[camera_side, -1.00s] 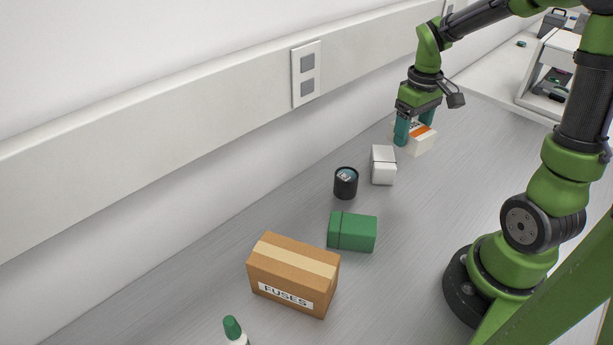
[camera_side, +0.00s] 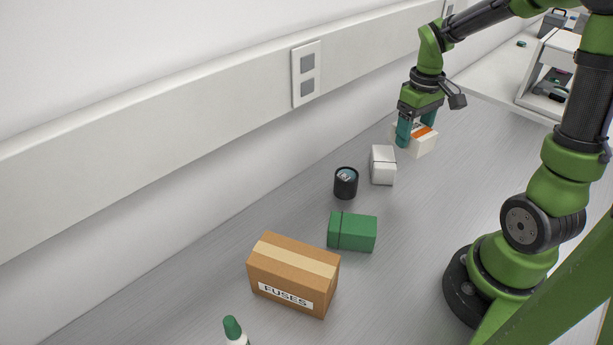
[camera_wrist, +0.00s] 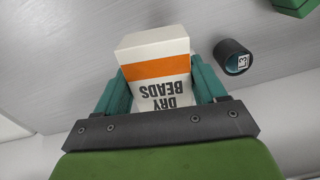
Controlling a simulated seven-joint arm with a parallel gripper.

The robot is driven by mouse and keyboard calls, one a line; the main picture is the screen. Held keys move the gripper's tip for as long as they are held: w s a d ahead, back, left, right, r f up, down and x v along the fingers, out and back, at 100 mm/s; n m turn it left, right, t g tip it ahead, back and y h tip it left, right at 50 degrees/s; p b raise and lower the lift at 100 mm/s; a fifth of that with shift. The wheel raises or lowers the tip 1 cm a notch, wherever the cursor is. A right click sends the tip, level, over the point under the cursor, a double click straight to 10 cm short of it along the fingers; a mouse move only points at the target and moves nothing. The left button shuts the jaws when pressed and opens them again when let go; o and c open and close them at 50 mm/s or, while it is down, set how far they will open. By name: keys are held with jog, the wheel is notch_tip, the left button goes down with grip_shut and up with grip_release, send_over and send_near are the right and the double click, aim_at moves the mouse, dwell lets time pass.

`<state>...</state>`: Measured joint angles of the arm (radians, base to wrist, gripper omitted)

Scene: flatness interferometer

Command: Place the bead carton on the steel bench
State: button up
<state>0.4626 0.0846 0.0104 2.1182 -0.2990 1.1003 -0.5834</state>
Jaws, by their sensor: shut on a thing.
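The bead carton (camera_side: 421,143) is a white box with an orange band. In the wrist view the carton (camera_wrist: 157,62) shows the upside-down words "DRY BEADS". My gripper (camera_side: 416,131) has its teal fingers on either side of it and is shut on it; the fingers also show in the wrist view (camera_wrist: 160,88). The carton is at or just above the grey steel bench (camera_side: 440,190), at the far end of the row of objects. I cannot tell for sure whether its base touches the bench.
A white box (camera_side: 383,166) and a dark cylinder (camera_side: 346,184) stand nearby. A green box (camera_side: 352,232), a cardboard box marked FUSES (camera_side: 293,275) and a green-capped bottle (camera_side: 234,330) are nearer the camera. The wall (camera_side: 180,190) runs along the left. Bench right of the row is clear.

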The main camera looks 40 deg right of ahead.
jog(key=s+d+f+n, duration=0.1)
jog(key=s+f, duration=0.1)
jog(key=s, duration=0.1)
jog(key=s+d+f+n, duration=0.1)
jog(key=s+d+f, duration=0.1)
jog(key=s, duration=0.1)
jog(key=s+d+f+n, duration=0.1)
jog(key=s+f, duration=0.1)
jog(key=s, duration=0.1)
jog(key=shift+s+d+f, duration=0.15)
jog(key=shift+s+d, duration=0.05)
jog(key=shift+s, duration=0.1)
jog(key=shift+s+f+n, duration=0.1)
jog(key=shift+f+n, duration=0.15)
jog(key=shift+n, duration=0.85)
jog(key=shift+d+n, duration=0.1)
jog(key=shift+n, duration=0.2)
jog(key=w+d, duration=0.3)
jog(key=w+d+f, duration=0.1)
jog(key=w+d, duration=0.6)
jog(key=w, duration=0.1)
jog(key=shift+d+f, duration=0.15)
jog(key=shift+f, duration=0.1)
jog(key=shift+w+d, duration=0.45)
notch_tip(320, 180, down, 3)
jog(key=shift+r, duration=0.15)
jog(key=shift+f, duration=0.25)
